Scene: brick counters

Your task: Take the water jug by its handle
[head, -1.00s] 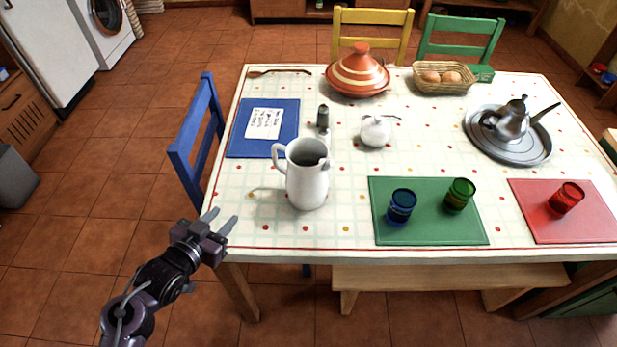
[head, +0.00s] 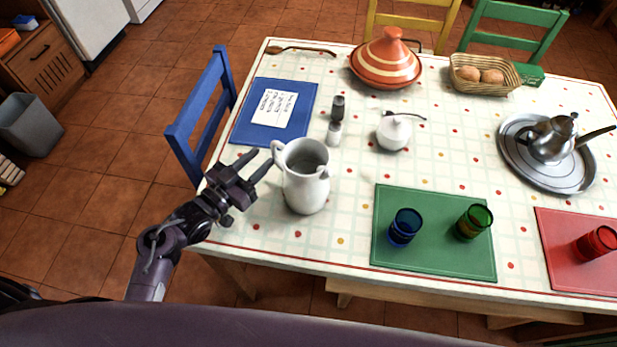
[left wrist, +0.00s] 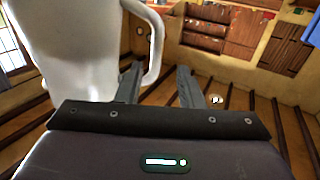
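The white water jug (head: 306,188) stands upright on the table, with its handle (head: 275,153) on the left side. My left gripper (head: 261,159) is open just left of the jug, its fingertips close to the handle. In the left wrist view the jug (left wrist: 82,50) fills the upper left. Its handle (left wrist: 157,42) curves down in front of the open left gripper (left wrist: 158,76), and its lower part shows between the two fingers. I cannot tell whether either finger touches the handle. My right gripper is not in view.
A blue mat (head: 300,103) with a paper lies behind the jug. Dark and white shakers (head: 334,132) and a white sugar pot (head: 394,133) stand behind it. A green mat (head: 445,258) with blue and green glasses lies to the right. A blue chair (head: 188,127) stands at the table's left.

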